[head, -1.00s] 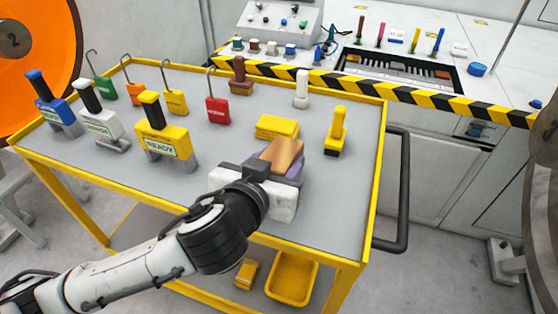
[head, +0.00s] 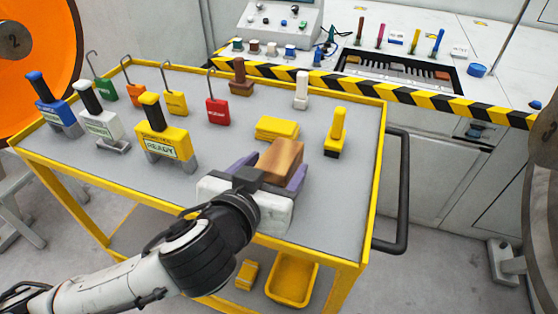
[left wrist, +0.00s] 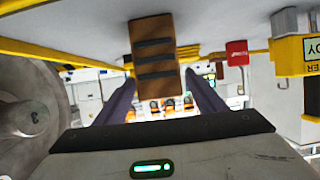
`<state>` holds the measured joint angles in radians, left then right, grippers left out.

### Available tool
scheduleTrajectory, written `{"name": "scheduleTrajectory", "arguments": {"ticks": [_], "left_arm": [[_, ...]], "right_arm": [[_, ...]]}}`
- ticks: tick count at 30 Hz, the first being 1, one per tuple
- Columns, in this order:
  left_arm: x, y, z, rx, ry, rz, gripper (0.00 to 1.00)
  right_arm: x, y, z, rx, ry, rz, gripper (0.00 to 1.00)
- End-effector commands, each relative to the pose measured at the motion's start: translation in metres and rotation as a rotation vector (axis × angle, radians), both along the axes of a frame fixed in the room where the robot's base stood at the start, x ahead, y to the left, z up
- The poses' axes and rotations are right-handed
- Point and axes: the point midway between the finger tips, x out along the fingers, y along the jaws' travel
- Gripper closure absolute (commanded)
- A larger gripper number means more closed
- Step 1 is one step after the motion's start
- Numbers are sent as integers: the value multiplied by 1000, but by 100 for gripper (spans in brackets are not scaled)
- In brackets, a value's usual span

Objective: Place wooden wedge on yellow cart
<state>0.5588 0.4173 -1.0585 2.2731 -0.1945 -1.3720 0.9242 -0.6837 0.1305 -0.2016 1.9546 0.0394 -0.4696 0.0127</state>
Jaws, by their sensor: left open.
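The brown wooden wedge (head: 280,157) rests on the grey top of the yellow cart (head: 330,215), near its front right part. In the left wrist view the wedge (left wrist: 156,60) shows dark stripes on its face. My left gripper (head: 270,172) is open, with one purple finger on each side of the wedge. In the left wrist view the gripper (left wrist: 160,100) has its fingers spread wider than the wedge, with gaps visible on both sides. My right gripper is not in view.
A yellow block (head: 277,128) lies just behind the wedge, and a yellow-handled tool (head: 336,135) stands to its right. The yellow READY piece (head: 165,140) and a red padlock (head: 217,112) stand to the left. A black handle (head: 398,190) is at the right.

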Motion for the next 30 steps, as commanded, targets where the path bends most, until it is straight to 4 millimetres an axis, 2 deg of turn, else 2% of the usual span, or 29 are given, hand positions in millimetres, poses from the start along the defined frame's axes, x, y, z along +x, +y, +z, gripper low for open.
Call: {"name": "scheduleTrajectory", "arguments": {"ticks": [1, 7, 9, 14, 19, 30], "left_arm": [[-12, 3, 5, -4, 2, -3, 36], [-56, 17, 25, -6, 3, -3, 36], [-60, 21, 32, 2, 6, 2, 36], [-71, 24, 35, 2, 5, 3, 36], [-78, 25, 36, -1, 1, 0, 36], [-79, 26, 34, -1, 1, 0, 36]], "right_arm": [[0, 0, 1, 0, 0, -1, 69], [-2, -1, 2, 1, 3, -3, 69], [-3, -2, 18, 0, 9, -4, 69], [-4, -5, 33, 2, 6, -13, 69], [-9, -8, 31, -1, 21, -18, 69], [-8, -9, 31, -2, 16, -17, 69]]}}
